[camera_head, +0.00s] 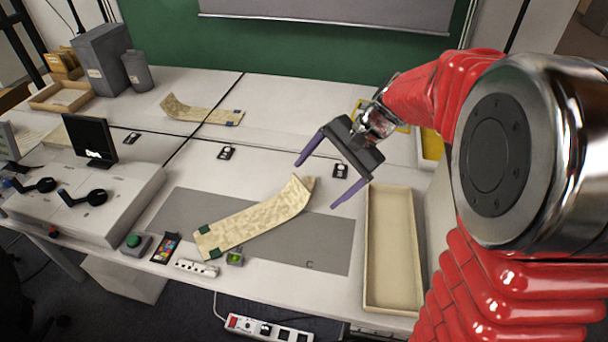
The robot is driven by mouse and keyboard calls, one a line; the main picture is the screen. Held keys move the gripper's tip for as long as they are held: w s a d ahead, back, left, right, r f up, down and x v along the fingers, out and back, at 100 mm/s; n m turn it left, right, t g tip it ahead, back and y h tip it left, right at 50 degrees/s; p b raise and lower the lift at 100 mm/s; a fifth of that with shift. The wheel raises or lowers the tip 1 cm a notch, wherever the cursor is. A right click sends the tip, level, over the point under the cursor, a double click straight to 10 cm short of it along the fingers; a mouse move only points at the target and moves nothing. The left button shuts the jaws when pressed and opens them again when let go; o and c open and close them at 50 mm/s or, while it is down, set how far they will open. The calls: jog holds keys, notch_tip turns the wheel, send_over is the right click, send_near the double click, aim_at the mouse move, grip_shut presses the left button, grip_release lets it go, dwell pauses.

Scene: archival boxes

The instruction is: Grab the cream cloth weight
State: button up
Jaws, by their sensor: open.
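A long cream mottled strip (248,226) lies slantwise on a grey mat (325,247) in the middle of the table. Its far right end curls up. Its near left end has small dark green pieces (203,229) at the corners. A second cream strip (197,115) lies further back, with small blue pieces at its right end and its left end curled up. I cannot make out a separate cream cloth weight; either strip may be what is meant. My gripper (317,184) is open, its two purple fingers apart, near the curled end of the nearer strip. I cannot tell whether they touch.
An empty cream tray (393,302) stands right of the mat. A small black screen (90,138) and a pale bench unit (85,205) are at the left. Grey boxes (103,58) stand at the back left.

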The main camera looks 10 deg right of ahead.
jog(key=w+d+f+m+y, duration=0.4)
jog(key=w+f+m, duration=0.2)
jog(key=w+f, duration=0.45)
jog(key=m+t+y, duration=0.3)
jog(key=m+t, duration=0.1)
jog(key=m, duration=0.3)
send_near(314, 186)
jog(key=shift+a, duration=0.75)
jog(key=shift+w+a+f+h, duration=0.15)
jog(key=shift+w+a+f, duration=0.05)
jog(key=shift+a, duration=0.3)
jog(key=shift+w+a+f+h, duration=0.15)
jog(key=shift+a+f, duration=0.05)
jog(key=shift+a, duration=0.3)
jog(key=shift+n, duration=0.3)
jog(key=shift+x, duration=2.65)
jog(key=shift+r, duration=0.2)
jog(key=shift+c, duration=0.4)
